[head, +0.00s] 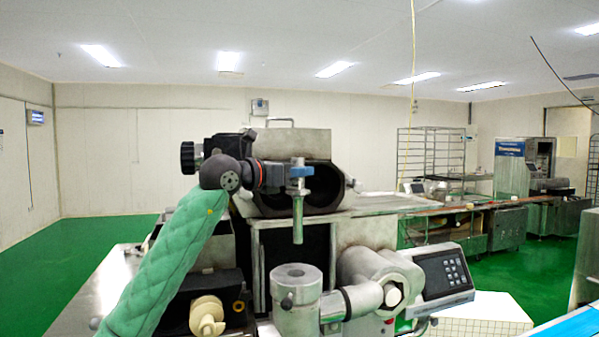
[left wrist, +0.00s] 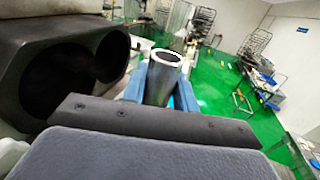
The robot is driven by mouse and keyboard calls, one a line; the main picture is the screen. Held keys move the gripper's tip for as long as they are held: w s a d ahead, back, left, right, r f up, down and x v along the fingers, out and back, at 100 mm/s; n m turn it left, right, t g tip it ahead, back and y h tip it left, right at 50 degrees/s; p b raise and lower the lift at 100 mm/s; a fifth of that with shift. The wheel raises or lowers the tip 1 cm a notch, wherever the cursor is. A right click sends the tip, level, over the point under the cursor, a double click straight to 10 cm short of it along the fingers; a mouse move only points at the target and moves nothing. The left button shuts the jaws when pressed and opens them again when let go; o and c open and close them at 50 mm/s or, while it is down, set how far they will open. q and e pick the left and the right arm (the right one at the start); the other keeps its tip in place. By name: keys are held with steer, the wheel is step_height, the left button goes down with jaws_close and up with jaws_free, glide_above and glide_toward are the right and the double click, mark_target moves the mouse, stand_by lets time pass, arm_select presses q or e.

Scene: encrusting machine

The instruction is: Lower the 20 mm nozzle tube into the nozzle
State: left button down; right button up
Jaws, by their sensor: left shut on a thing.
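My left gripper (head: 300,173) comes in from the left and its blue fingers are shut on the metal nozzle tube (head: 298,218). The tube hangs upright below the fingers, with its lower end free in the air. The nozzle (head: 297,300) is a grey metal cylinder with a round top, almost straight below the tube in the head view. A clear gap shows between the tube's lower end and the nozzle's top. In the left wrist view the tube's open upper end (left wrist: 165,59) stands between the blue fingers (left wrist: 161,95). My right gripper is not in view.
The machine's housing (head: 293,143) with a dark round opening stands behind the tube. A thick metal pipe joint (head: 370,275) and a control panel (head: 444,277) are right of the nozzle. A cream-coloured knob (head: 207,314) is at the lower left.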

mark_target(288, 192)
arm_select(q)
steer(key=shift+s+a+r, duration=0.15)
steer(key=shift+a, duration=0.05)
steer(key=shift+f, duration=0.2)
step_height(288, 192, down, 5)
steer(key=shift+f+b, duration=0.1)
steer(key=shift+b, duration=0.55)
steer(key=shift+r, duration=0.25)
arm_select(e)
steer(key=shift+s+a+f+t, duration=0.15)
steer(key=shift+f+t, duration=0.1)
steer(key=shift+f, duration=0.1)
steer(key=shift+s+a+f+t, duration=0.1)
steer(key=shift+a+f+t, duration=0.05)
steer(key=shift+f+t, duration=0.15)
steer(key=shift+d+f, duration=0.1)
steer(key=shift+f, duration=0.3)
